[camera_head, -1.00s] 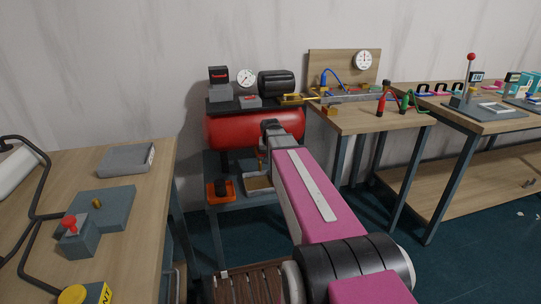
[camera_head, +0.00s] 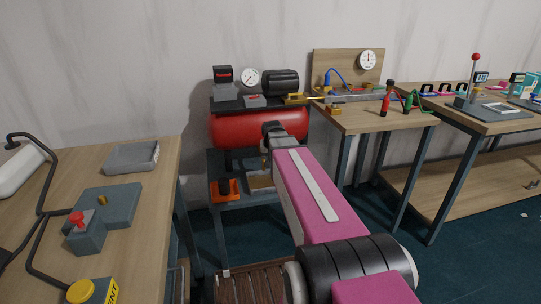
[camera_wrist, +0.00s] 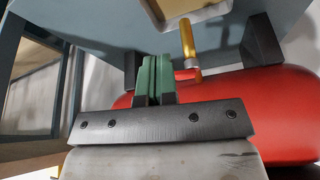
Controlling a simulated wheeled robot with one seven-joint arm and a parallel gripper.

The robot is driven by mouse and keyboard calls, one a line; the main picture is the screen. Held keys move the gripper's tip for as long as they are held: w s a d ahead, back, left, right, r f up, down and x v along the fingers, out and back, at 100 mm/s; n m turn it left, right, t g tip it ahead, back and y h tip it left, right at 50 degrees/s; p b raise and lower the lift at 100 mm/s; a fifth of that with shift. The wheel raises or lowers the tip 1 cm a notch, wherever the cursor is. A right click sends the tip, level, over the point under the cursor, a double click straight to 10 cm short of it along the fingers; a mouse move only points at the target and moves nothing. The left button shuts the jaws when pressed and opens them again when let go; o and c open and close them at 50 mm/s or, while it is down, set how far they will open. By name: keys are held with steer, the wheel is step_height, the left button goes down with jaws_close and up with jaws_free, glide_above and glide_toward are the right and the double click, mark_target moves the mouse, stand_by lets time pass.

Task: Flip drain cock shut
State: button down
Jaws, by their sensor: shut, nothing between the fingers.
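The drain cock shows in the wrist view as a yellow lever (camera_wrist: 187,40) on a brass body (camera_wrist: 187,74) at the underside of the red tank (camera_wrist: 285,110). My gripper (camera_wrist: 154,60) is shut and empty, its green fingers together just left of the drain cock, with a small gap to the lever in the picture. In the head view the red tank (camera_head: 235,130) lies on a grey stand, and my pink arm reaches to its front.
A shallow tray (camera_wrist: 190,12) sits on the stand's shelf (camera_wrist: 105,32) by the cock. A dark tank foot (camera_wrist: 262,40) stands right of it. Wooden benches (camera_head: 120,215) flank the stand.

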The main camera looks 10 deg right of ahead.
steer(key=v, duration=0.9)
steer(key=shift+r, duration=0.2)
steer(key=shift+d, duration=0.1)
